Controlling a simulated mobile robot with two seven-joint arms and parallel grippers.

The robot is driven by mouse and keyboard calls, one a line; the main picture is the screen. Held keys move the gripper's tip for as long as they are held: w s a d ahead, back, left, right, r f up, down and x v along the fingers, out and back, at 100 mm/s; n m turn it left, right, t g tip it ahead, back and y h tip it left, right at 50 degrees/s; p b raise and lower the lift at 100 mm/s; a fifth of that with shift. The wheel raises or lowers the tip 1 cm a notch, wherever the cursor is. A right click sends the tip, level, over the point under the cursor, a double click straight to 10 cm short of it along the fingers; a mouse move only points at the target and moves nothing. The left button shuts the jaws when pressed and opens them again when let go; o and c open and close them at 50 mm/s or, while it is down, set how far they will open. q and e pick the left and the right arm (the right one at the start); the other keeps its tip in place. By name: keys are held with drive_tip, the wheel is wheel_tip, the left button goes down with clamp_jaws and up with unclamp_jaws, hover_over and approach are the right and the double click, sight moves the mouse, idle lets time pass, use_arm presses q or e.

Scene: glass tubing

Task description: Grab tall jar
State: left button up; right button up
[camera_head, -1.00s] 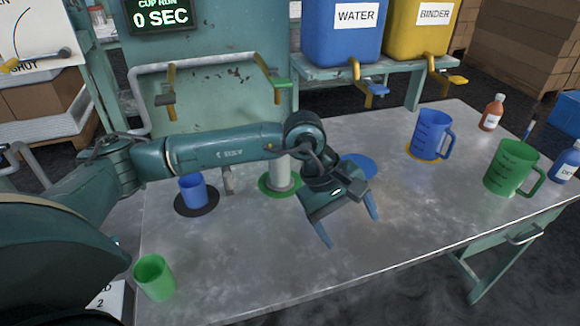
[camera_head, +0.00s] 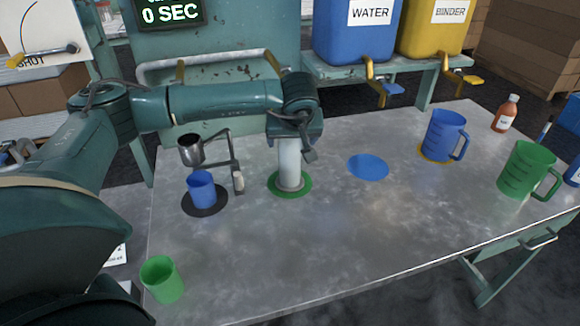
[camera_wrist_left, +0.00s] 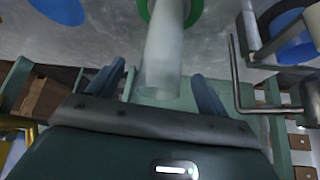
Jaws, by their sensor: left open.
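The tall jar (camera_head: 290,165) is a pale, frosted cylinder standing upright on a green ring mat (camera_head: 306,188). My left wrist covers its top in the head view, and the left fingers are hidden there. In the left wrist view the jar (camera_wrist_left: 165,50) shows between the two blue fingers of my left gripper (camera_wrist_left: 156,87). The fingers are spread wide, with a visible gap on either side of the jar. I cannot tell how deep the jar sits between them. My right gripper is not in view.
A metal stand with a small cup (camera_head: 191,150) and a blue cup (camera_head: 202,189) on a black mat stand left of the jar. A green cup (camera_head: 161,279) is at the front left. A blue pitcher (camera_head: 443,136) and green pitcher (camera_head: 522,171) stand right. The middle front table is clear.

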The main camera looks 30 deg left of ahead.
sight(290, 158)
use_arm(q)
drive_tip(key=x, duration=0.5)
drive_tip(key=shift+w+a+p, duration=0.1)
drive_tip(key=shift+a+p, duration=0.2)
drive_tip(key=shift+p, duration=0.1)
drive_tip(key=shift+r, duration=0.1)
drive_tip(key=c, duration=1.5)
